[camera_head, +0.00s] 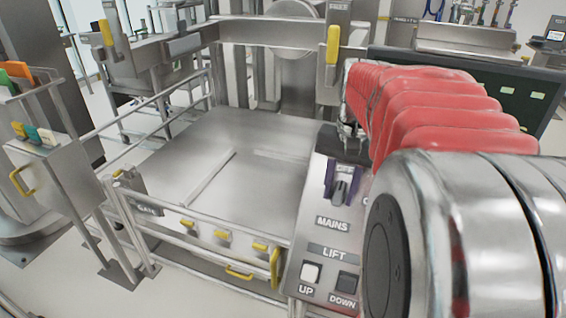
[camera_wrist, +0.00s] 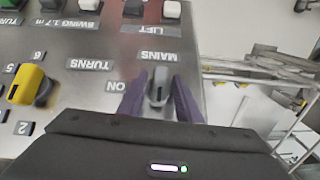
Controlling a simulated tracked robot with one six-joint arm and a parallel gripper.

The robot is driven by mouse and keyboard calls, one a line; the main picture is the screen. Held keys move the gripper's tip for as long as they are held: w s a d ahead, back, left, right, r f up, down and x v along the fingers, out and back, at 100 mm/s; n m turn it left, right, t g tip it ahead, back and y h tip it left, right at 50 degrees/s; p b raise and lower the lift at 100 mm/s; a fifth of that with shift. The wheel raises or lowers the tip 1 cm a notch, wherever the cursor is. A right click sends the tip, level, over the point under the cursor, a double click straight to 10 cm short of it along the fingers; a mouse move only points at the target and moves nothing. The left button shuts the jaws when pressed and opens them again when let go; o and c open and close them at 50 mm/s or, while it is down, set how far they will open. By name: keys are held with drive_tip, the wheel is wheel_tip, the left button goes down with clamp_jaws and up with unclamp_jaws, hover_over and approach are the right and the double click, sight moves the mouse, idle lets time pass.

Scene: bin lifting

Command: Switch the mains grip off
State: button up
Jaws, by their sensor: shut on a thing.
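The mains grip (camera_head: 339,194) is a small grey handle on the sloped metal control panel, above the MAINS label. In the wrist view the mains grip (camera_wrist: 157,84) stands upright in the picture, between the upside-down MAINS label (camera_wrist: 158,57) and my wrist. An ON label (camera_wrist: 115,86) is to its left there. My gripper (camera_head: 342,182) reaches down to the panel from above. In the wrist view the purple fingers of my gripper (camera_wrist: 158,92) lie on both sides of the grip, shut on it. Part of its base is hidden.
A white UP button (camera_head: 311,271) and a dark DOWN button (camera_head: 347,282) sit below on the panel. A yellow knob (camera_wrist: 28,86) with numbers stands left in the wrist view. A railed metal platform (camera_head: 225,150) lies left of the panel, bare on top.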

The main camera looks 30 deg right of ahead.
sight(338, 192)
drive_tip(key=shift+n+g, duration=0.3)
drive_tip(key=o, duration=0.7)
drive_tip(key=shift+o, duration=0.2)
drive_tip(key=shift+r, duration=0.1)
wheel_tip(338, 192, up, 14)
drive_tip(key=shift+f, duration=0.25)
